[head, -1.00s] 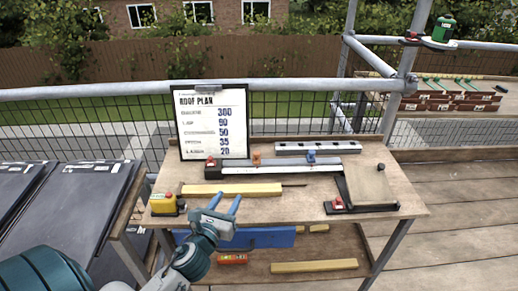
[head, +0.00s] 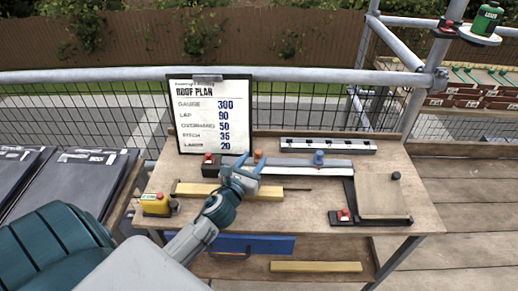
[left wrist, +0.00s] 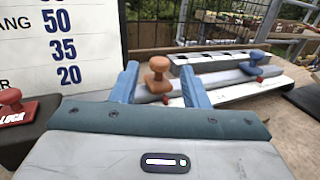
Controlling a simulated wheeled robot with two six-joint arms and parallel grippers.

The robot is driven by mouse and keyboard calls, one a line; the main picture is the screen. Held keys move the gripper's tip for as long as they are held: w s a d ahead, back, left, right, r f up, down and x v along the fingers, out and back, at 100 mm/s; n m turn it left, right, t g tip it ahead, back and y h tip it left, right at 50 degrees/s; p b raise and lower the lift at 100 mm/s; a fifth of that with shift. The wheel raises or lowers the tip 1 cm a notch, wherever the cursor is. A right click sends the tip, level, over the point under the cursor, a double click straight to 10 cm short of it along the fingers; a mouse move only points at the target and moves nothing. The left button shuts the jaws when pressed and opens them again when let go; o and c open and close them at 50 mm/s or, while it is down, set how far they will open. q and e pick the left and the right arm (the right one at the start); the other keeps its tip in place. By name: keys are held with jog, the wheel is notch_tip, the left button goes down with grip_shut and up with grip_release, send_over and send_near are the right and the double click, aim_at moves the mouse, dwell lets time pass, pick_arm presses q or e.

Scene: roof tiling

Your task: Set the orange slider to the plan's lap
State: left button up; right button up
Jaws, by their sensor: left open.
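The orange slider (head: 258,156) is a knob on a long metal rule (head: 290,166) lying across the bench. In the left wrist view the orange slider (left wrist: 157,75) stands between my two blue fingers, beyond their tips or level with them; I cannot tell which. My left gripper (head: 250,163) is open, just at the orange slider. A blue slider (head: 319,158) sits further right on the rule. The roof plan board (head: 212,113) stands behind the rule and reads gauge 300, lap 90, overhang 50, pitch 35. My right gripper is not in view.
A yellow box with a red button (head: 157,204), a timber batten (head: 200,190) and a black-framed board (head: 380,197) lie on the bench (head: 290,208). A pale strip (head: 328,146) lies behind the rule.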

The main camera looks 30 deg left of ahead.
aim_at(257, 155)
pick_arm(q)
jog(key=shift+w+a+p, duration=0.15)
jog(key=shift+w+a, duration=0.05)
jog(key=shift+w, duration=1)
jog(key=shift+w+a+p, duration=0.15)
jog(key=shift+w+a, duration=0.05)
jog(key=shift+w, duration=0.95)
